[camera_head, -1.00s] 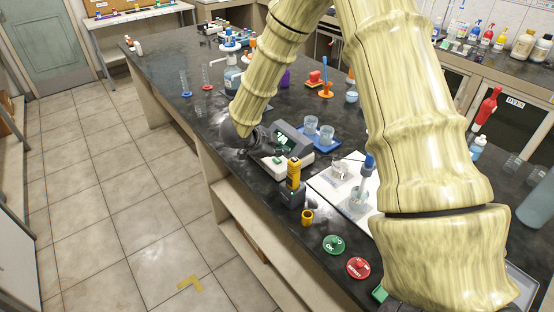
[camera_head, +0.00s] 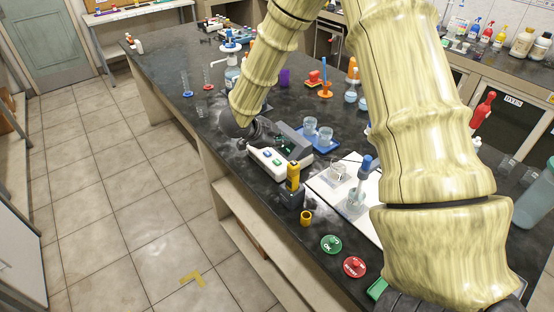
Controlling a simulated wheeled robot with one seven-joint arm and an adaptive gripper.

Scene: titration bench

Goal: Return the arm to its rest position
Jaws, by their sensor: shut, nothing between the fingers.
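My arm rises from the bottom right, bends at the top of the picture and comes down to the left. Its dark end and my gripper (camera_head: 262,132) are small in the view, just above and beside the white instrument (camera_head: 280,160) with the dark display. The fingers are shut and empty, partly lost against the dark bench. The arm hides part of the bench's right side.
The dark bench (camera_head: 170,85) carries a blue tray (camera_head: 322,146) with beakers, a yellow-and-dark upright device (camera_head: 293,178), a white board (camera_head: 327,193), a green disc (camera_head: 331,244) and a red disc (camera_head: 354,267).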

